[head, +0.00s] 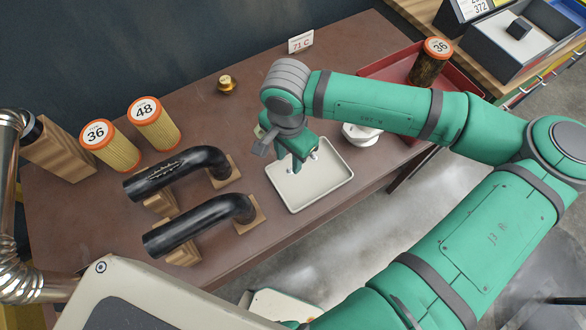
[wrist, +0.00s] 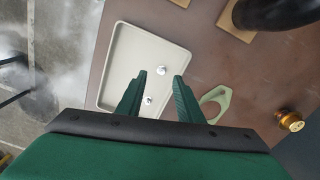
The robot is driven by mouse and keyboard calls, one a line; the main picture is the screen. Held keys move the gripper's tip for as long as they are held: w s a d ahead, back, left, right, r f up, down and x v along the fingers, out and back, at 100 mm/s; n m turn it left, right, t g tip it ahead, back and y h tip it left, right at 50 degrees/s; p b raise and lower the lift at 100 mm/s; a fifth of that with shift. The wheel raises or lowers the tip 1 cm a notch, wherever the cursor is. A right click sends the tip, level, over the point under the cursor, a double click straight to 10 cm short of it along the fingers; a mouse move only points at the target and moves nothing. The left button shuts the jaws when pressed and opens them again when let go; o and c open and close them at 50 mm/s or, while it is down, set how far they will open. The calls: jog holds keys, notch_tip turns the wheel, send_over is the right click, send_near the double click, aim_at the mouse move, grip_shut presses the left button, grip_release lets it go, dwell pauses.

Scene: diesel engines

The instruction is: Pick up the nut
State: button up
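Two small silvery pieces, nut-like but too small to tell for certain, lie in a shallow cream tray (head: 330,193). In the wrist view, one piece (wrist: 161,70) shows between my fingertips near the tray's right edge, and the other piece (wrist: 149,100) shows closer to the gripper's base. My gripper (wrist: 160,76) is open and empty, with its two green fingers apart above the tray (wrist: 120,60). In the head view my gripper (head: 298,164) points down over the tray's upper left part and partly hides it. The height above the pieces is hard to tell.
Two black pipes (head: 185,168) on wooden blocks lie left of the tray. Orange-capped filters (head: 155,123) stand behind them. A brass cap (head: 227,84) and a pale green ring (wrist: 215,104) are nearby. A red tray (head: 390,66) holds a dark filter (head: 428,66).

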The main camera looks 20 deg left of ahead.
aim_at(289, 169)
jog(key=shift+w+a+f, duration=0.1)
jog(key=shift+w+f, duration=0.05)
jog(key=shift+f, duration=1.3)
jog(key=shift+w+f, duration=0.15)
jog(key=shift+f, duration=1.25)
grip_shut()
